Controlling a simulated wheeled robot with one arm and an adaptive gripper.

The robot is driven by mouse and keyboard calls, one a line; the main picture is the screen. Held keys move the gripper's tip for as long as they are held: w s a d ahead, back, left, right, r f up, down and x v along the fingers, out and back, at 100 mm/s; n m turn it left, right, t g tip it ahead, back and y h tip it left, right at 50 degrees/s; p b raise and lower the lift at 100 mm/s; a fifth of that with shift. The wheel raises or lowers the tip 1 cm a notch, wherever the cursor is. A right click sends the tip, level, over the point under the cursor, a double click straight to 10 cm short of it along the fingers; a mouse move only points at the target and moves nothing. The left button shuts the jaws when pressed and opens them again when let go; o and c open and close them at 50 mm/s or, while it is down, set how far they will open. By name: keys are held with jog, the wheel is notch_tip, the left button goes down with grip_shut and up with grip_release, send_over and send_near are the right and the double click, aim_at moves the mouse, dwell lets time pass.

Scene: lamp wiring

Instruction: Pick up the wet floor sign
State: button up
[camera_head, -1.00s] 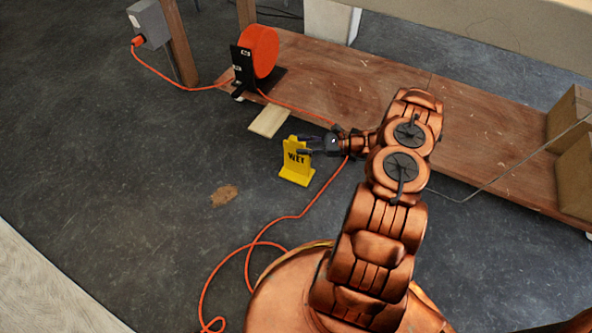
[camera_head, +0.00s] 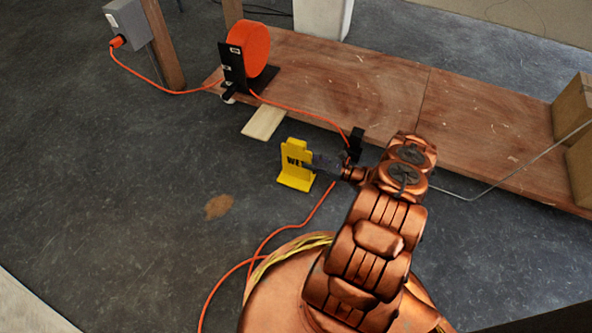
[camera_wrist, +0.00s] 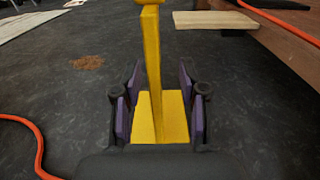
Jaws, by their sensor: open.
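The yellow wet floor sign (camera_head: 296,166) stands upright on the dark floor in the head view. Its black lettering is partly hidden by my gripper (camera_head: 318,164), which reaches in from the right. In the wrist view the sign (camera_wrist: 152,70) is seen edge-on, its thin upright panel rising from a flat yellow base. My gripper (camera_wrist: 157,95) is open, with one dark finger on each side of the panel. Gaps show between the panel and both fingers, so I see no grip on it.
An orange cable (camera_head: 322,207) runs over the floor close to the sign and past my base. A wooden platform (camera_head: 345,80) with an orange reel (camera_head: 252,46) lies behind. A light wood board (camera_head: 264,122) is near its edge.

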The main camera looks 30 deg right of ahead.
aim_at(296, 161)
jog(key=b+x, duration=0.1)
jog(key=x, duration=0.2)
jog(key=b+x, duration=0.1)
jog(key=x, duration=0.2)
jog(key=shift+s+a+b, duration=0.2)
jog(key=shift+a+b, duration=0.05)
jog(key=shift+b, duration=0.15)
grip_shut()
dwell(0.6)
